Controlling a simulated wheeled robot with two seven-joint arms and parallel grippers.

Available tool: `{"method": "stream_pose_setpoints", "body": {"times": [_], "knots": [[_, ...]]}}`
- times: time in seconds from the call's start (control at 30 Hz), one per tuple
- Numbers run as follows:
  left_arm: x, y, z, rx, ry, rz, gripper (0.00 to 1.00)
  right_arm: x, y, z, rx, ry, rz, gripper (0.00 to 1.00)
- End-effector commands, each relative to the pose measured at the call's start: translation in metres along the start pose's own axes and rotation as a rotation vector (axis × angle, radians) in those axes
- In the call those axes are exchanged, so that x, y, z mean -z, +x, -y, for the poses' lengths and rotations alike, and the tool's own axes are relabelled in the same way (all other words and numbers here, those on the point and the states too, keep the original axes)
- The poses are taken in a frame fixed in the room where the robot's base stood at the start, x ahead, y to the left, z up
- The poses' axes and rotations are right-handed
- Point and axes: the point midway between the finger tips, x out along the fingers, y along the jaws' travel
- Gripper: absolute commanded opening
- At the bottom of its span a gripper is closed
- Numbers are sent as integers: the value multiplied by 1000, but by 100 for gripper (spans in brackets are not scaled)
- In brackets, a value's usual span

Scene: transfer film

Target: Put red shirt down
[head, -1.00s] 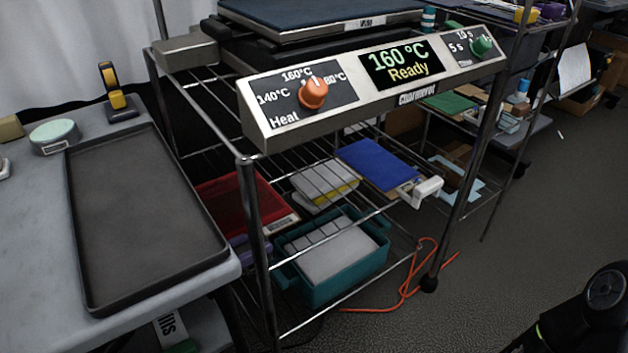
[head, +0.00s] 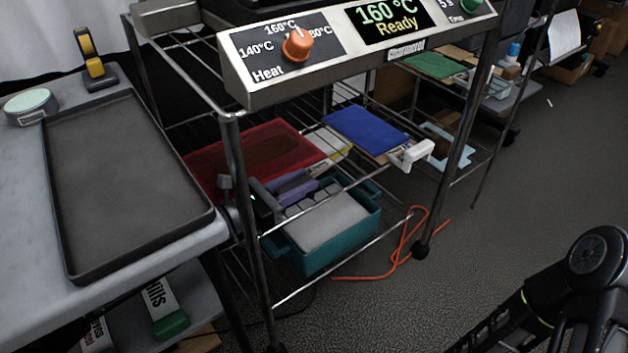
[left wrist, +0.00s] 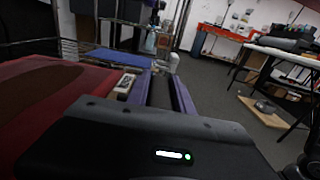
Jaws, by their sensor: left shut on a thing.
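The red shirt (head: 228,160) is a flat red sheet with a darker brownish patch, over the wire rack's lower level under the heat press. My left gripper (head: 296,186), with purple fingers, is at its near right side, above the teal bin. The gripper is shut on the shirt, though the fingers hide the grip itself. In the left wrist view the shirt (left wrist: 60,110) lies left of the purple fingers (left wrist: 160,90), its near part hidden by the gripper body.
The teal bin (head: 340,250) holds light grey contents. A blue sheet (head: 362,130) lies right of the shirt. The heat press panel (head: 350,50) and rack post (head: 240,190) stand close. A bare black tray (head: 125,180) is on the grey table (head: 30,250). An orange cord lies on the floor.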

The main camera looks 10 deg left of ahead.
Motion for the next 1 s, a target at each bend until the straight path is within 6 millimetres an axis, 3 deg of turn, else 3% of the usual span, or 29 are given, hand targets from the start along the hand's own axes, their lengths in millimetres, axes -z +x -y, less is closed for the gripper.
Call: {"method": "stream_pose_setpoints", "body": {"times": [0.13, 0.3, 0.4, 0.67, 0.7, 0.93, 1.0], "knots": [[-1, 10, 2, 4, 8, 2, 0, 0, 2, -1, 0, 0, 0, 36], [-1, 39, 2, 5, 12, 0, 0, 0, 5, -2, 0, 0, -2, 36], [16, 37, 0, 1, 4, 3, 0, 1, 16, -6, 2, 2, -3, 36], [14, 37, 1, 2, 3, 3, 0, 2, 14, -5, 2, 2, -3, 36], [15, 37, 1, 2, 0, 1, 30, 2, 14, -5, 2, 2, -3, 36], [15, 37, 1, 2, 1, 1, 49, 2, 14, -5, 2, 2, -3, 36], [15, 37, 1, 2, 1, 1, 49, 2, 14, -5, 2, 2, -2, 36]]}}
